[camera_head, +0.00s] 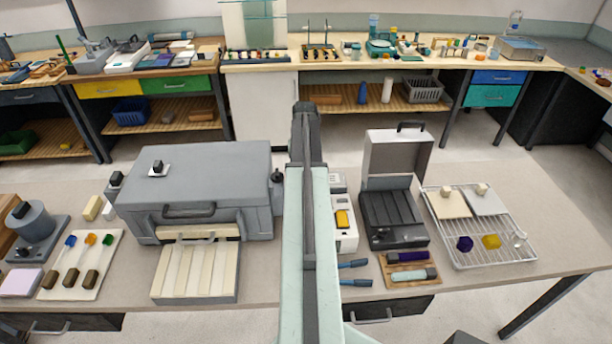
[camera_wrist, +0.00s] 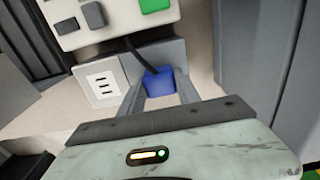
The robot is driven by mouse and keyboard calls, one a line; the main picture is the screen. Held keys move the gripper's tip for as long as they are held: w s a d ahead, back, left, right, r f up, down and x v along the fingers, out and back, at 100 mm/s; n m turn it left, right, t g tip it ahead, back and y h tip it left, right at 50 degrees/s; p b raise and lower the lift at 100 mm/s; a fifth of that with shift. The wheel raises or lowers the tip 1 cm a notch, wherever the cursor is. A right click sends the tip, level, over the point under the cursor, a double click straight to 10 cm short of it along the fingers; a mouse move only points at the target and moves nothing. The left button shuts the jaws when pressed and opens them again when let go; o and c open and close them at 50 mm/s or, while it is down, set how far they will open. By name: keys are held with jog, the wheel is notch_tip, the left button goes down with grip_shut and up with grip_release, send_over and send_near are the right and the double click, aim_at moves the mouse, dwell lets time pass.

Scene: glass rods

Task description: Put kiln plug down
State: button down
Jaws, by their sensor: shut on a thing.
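The kiln plug (camera_wrist: 160,84) is blue with a black cord rising from it, in the wrist view. My gripper (camera_wrist: 161,92) is shut on it, one grey finger on each side. The plug is right of a white outlet (camera_wrist: 101,84) with dark slots and in front of a grey-blue surface. I cannot tell whether it touches that surface. In the head view my arm stands in the middle and the plug and gripper do not show.
A pale box (camera_wrist: 110,20) with grey and green buttons is above the plug. In the head view a grey kiln-like box (camera_head: 205,185) stands left of my arm; a white unit with an orange switch (camera_head: 343,219) and an open dark case (camera_head: 392,215) stand right.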

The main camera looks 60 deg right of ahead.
jog(key=shift+f+b, duration=0.55)
jog(key=shift+b, duration=0.05)
jog(key=c, duration=0.9)
grip_release()
jog(key=shift+r, duration=0.1)
jog(key=shift+o, duration=0.2)
notch_tip(320, 180, up, 13)
jog(key=p, duration=1.3)
